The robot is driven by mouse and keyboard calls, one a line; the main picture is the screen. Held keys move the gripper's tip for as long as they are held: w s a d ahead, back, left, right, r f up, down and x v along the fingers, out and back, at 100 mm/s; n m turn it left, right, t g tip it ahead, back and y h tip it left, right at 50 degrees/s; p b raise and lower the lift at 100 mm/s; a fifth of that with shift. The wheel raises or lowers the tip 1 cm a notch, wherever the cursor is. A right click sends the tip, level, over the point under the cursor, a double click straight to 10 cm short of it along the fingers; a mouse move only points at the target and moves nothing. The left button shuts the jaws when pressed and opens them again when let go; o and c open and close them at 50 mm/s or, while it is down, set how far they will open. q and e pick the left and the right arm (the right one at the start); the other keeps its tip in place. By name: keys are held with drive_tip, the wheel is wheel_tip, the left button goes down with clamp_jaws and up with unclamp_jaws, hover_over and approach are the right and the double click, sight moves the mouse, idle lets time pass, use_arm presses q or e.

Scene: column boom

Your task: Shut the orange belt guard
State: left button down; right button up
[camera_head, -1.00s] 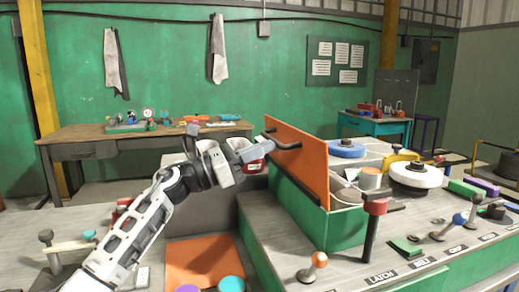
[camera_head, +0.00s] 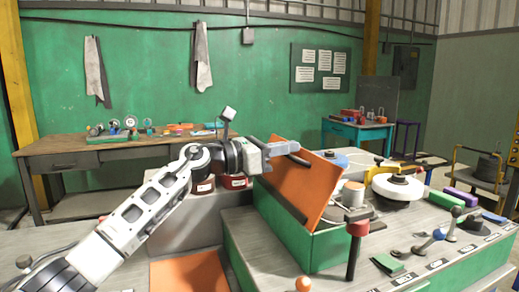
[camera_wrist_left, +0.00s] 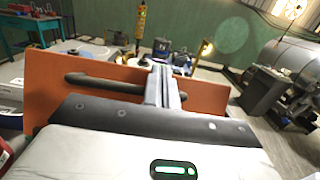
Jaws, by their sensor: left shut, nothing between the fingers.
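The orange belt guard (camera_head: 305,184) is a flat panel hinged on a green box (camera_head: 318,246). It stands part open, tilted over toward the right. A dark bar handle (camera_head: 291,157) is on its face. My left gripper (camera_head: 292,147) is shut and empty, with its fingertips at the upper part of the guard beside the handle. In the left wrist view the guard (camera_wrist_left: 50,88) spans the picture behind the shut fingers (camera_wrist_left: 166,88), and its handle (camera_wrist_left: 100,80) runs to their left. Whether the fingers touch the panel is hard to tell. My right gripper is not in view.
A white wheel (camera_head: 398,187) and a blue disc (camera_head: 336,161) lie beyond the guard. Several small levers line the right bench edge. A red container (camera_head: 232,182) sits below my left wrist.

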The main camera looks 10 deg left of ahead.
sight(304, 154)
use_arm(q)
drive_tip(key=shift+w+d+f, duration=0.25)
drive_tip(key=shift+w+d, duration=0.1)
drive_tip(key=shift+d, duration=0.25)
drive_tip(key=shift+w+d+f, duration=0.25)
drive_tip(key=shift+w+d, duration=0.1)
drive_tip(key=shift+d, duration=0.3)
drive_tip(key=shift+w+d+f, duration=0.25)
drive_tip(key=shift+w+d, duration=0.1)
drive_tip(key=shift+d, duration=0.25)
drive_tip(key=shift+w+d+f, duration=0.1)
drive_tip(key=shift+f, duration=0.15)
drive_tip(key=shift+w+d+y, duration=0.15)
drive_tip(key=shift+d+y, duration=0.05)
drive_tip(key=shift+y, duration=0.2)
drive_tip(key=shift+w+d+f+g+y, duration=0.15)
drive_tip(key=shift+d+g+y, duration=0.15)
drive_tip(key=shift+g, duration=0.1)
drive_tip(key=shift+w+d+f, duration=0.35)
drive_tip(key=shift+d, duration=0.2)
drive_tip(key=shift+w+d+f, duration=0.3)
drive_tip(key=shift+d+f, duration=0.25)
drive_tip(key=shift+w+d+f+g+y+p, duration=0.3)
drive_tip(key=shift+d+f+y+p, duration=0.2)
drive_tip(key=shift+f+y, duration=0.1)
idle(2.8)
